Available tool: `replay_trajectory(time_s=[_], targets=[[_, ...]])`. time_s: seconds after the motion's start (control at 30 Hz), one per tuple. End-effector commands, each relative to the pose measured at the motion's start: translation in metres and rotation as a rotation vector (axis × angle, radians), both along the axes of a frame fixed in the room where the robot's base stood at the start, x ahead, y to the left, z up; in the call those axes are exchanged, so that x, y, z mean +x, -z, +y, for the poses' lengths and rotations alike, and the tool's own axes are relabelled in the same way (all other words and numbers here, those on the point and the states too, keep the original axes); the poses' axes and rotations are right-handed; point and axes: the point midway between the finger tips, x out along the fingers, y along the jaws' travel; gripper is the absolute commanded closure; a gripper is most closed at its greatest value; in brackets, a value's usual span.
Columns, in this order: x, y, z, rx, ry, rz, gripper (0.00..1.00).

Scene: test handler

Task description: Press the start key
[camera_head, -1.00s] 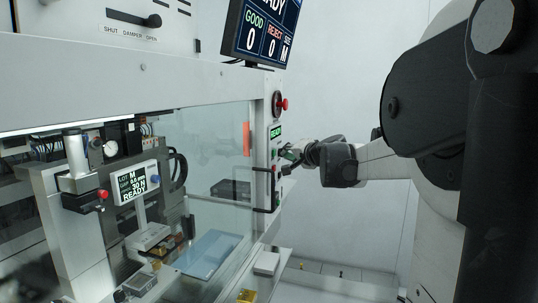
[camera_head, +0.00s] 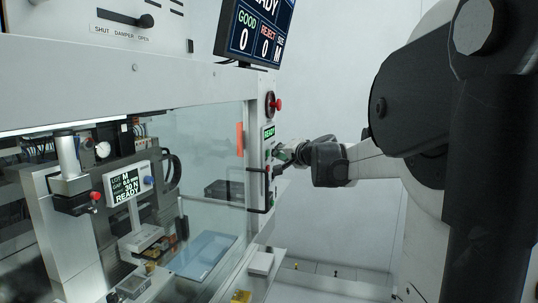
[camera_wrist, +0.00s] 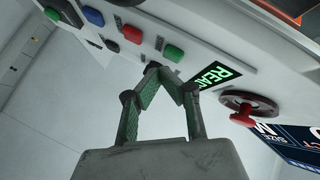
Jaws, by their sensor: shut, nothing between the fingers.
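The control panel (camera_head: 265,190) is on the right post of the machine, with a lit READY display (camera_wrist: 213,68) that also shows in the head view (camera_head: 269,132). In the wrist view a green key (camera_wrist: 173,52) sits beside the display, with a red key (camera_wrist: 132,34) next to it. No label reading start is legible. My gripper (camera_wrist: 163,70) is shut and empty, its fingertips close to the green key. I cannot tell whether they touch it. In the head view my gripper (camera_head: 279,154) is at the panel and hides part of the keys.
A red-knobbed emergency stop (camera_head: 274,104) is above the display and shows in the wrist view (camera_wrist: 247,112). A blue key (camera_wrist: 93,16) and another green key (camera_wrist: 113,46) are farther along the panel. A monitor (camera_head: 257,30) overhangs the post. A clear guard (camera_head: 205,150) is left of it.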

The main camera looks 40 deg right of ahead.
Motion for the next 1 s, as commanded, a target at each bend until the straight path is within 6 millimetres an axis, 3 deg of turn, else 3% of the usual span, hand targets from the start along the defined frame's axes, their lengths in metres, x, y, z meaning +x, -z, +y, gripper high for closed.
replay_trajectory(time_s=[1.0], targets=[[0.0071,-0.0001,0.0046,0.000,0.000,0.000,1.00]])
